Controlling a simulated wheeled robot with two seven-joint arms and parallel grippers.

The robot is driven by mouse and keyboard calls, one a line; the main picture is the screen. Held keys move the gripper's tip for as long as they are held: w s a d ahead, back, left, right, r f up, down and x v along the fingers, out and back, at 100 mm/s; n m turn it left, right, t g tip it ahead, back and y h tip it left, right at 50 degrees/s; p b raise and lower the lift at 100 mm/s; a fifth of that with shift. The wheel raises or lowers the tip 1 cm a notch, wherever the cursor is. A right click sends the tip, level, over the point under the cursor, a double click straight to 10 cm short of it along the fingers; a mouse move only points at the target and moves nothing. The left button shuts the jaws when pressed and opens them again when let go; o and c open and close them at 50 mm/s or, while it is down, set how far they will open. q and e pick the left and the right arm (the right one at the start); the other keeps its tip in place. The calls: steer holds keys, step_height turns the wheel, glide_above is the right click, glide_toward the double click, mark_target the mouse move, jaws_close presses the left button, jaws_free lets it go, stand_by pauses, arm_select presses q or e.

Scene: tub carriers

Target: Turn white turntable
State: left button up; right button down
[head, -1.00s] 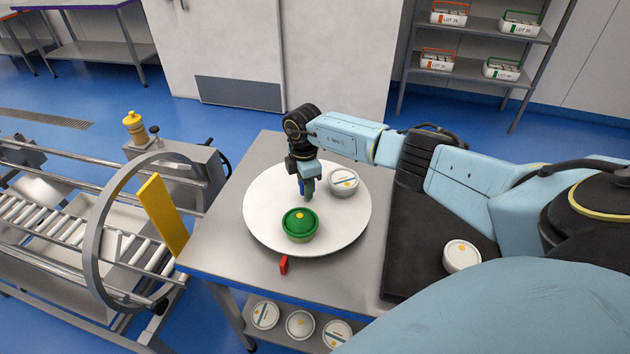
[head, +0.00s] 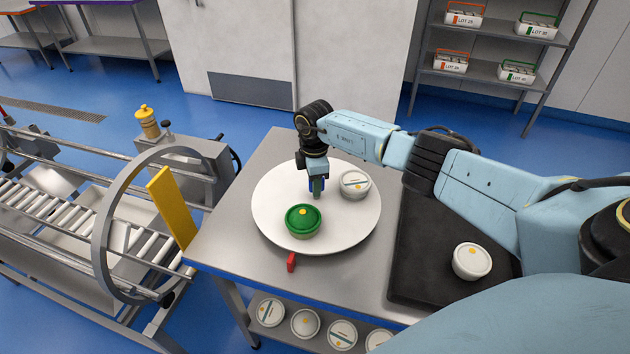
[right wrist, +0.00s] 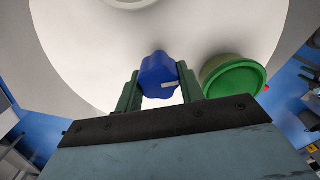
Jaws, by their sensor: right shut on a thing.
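The white turntable (head: 345,222) lies on a steel table and also shows in the right wrist view (right wrist: 85,60). My right gripper (head: 317,190) reaches down over the disc, behind the green tub. In the right wrist view its green fingers (right wrist: 158,88) are shut on a blue knob (right wrist: 158,75), with the green tub (right wrist: 233,78) close on the right. The knob's foot is hidden. My left gripper is not in view.
A red marker (head: 292,262) sits at the table's front, beside the disc. A dark mat (head: 425,265) with a white tub (head: 472,261) lies on the right. Several tubs stand on the lower shelf. A roller conveyor (head: 55,215) with a ring frame is on the left.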

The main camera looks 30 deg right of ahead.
steer(key=c, duration=0.9)
jaws_free()
steer(key=shift+r, duration=0.15)
step_height(320, 180, up, 13)
steer(key=shift+r, duration=0.1)
